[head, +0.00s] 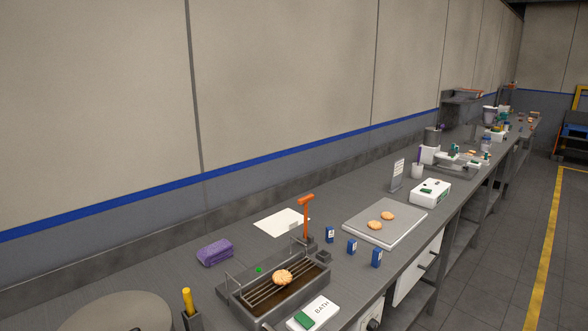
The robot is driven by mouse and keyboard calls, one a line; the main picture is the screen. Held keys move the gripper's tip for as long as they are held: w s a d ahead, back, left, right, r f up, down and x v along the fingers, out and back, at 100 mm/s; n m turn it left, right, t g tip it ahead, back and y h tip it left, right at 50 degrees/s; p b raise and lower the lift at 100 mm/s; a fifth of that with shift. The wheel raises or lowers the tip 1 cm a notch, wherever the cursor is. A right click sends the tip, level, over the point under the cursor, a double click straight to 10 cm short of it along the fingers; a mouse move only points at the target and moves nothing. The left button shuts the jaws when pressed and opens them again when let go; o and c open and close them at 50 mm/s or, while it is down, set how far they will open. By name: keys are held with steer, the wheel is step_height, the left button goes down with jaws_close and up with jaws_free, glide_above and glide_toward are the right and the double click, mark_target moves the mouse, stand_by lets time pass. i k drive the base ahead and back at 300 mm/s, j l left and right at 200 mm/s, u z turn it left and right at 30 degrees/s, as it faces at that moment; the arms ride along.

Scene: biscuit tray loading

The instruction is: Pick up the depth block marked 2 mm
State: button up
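Three small blue blocks with white marks stand apart on the grey bench, right of the wire rack: the back-left one (329,235), the middle one (351,247) and the front-right one (376,257). They look upright. Their marks are too small to read, so I cannot tell which is marked 2 mm. My gripper is not in view.
Left of the blocks, a dark bath (232,298) has a wire rack with a biscuit (282,277) and an orange-topped post (306,218). A small dark holder (323,257) stands between bath and blocks. A tray (357,215) with two biscuits lies behind right.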

mark_target(377, 252)
steer(key=k, duration=0.3)
steer(key=i+l, duration=0.2)
steer(key=i+l+u, duration=0.1)
steer(key=i+l, duration=0.15)
steer(key=l, duration=0.2)
steer(key=i+l, duration=0.2)
steer(key=i+l+u, duration=0.15)
steer(key=l, duration=0.3)
steer(key=i+l, duration=0.25)
steer(key=i+l+u, duration=0.1)
steer(key=l, duration=0.35)
steer(key=i, duration=0.1)
